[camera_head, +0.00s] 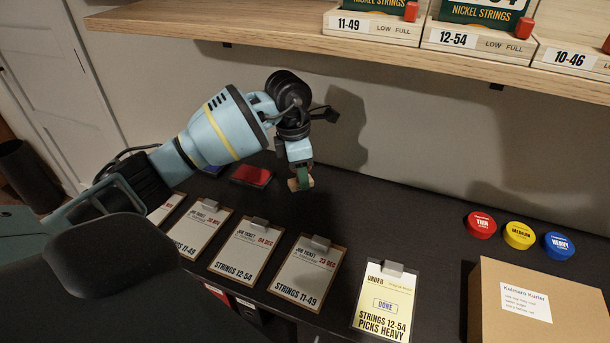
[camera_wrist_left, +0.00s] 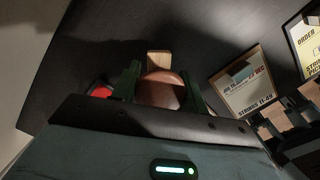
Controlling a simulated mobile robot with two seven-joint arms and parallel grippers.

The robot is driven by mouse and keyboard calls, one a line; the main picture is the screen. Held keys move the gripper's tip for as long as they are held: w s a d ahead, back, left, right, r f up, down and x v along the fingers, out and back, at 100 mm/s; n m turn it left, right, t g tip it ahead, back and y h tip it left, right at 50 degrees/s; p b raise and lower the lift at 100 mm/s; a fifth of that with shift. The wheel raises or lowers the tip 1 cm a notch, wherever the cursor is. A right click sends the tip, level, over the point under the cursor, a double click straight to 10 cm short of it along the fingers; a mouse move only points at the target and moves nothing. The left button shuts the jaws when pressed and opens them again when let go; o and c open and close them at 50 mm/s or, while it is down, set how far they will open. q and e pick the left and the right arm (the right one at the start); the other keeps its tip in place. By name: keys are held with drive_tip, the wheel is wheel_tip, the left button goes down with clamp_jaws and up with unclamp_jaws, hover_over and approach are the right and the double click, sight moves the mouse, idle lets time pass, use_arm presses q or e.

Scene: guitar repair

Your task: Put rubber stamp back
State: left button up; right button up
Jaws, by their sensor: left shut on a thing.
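My left gripper (camera_head: 300,172) reaches down over the dark bench, fingers pointing downward. It is shut on the rubber stamp (camera_head: 293,185), whose pale wooden block shows at the fingertips. In the left wrist view, the stamp's round brown handle (camera_wrist_left: 163,92) sits between the two green fingers (camera_wrist_left: 160,85), with its wooden block (camera_wrist_left: 158,62) beyond. Whether the block touches the bench is hard to tell. A red ink pad (camera_head: 251,175) lies left of the stamp; red also shows in the wrist view (camera_wrist_left: 101,90). My right gripper is not in view.
Several job tickets on clipboards, one (camera_head: 310,272) nearest the stamp, line the bench front. Red, yellow and blue round tins (camera_head: 520,235) and a cardboard box (camera_head: 540,305) stand right. A shelf (camera_head: 300,28) with string boxes overhangs.

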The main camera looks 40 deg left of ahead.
use_arm(q)
drive_tip(key=shift+w+a+f, duration=0.1)
drive_tip(key=shift+w+a, duration=0.15)
drive_tip(key=shift+w, duration=0.7)
drive_tip(key=shift+w, duration=0.2)
drive_tip(key=shift+a+f, duration=0.1)
drive_tip(key=shift+f, duration=1.8)
drive_tip(key=o, duration=0.8)
drive_tip(key=shift+s+a+r, duration=0.15)
drive_tip(key=shift+a+r, duration=0.05)
drive_tip(key=shift+r, duration=1.75)
drive_tip(key=shift+s+a+r, duration=0.1)
drive_tip(key=shift+a+r, duration=0.05)
drive_tip(key=shift+r, duration=1.75)
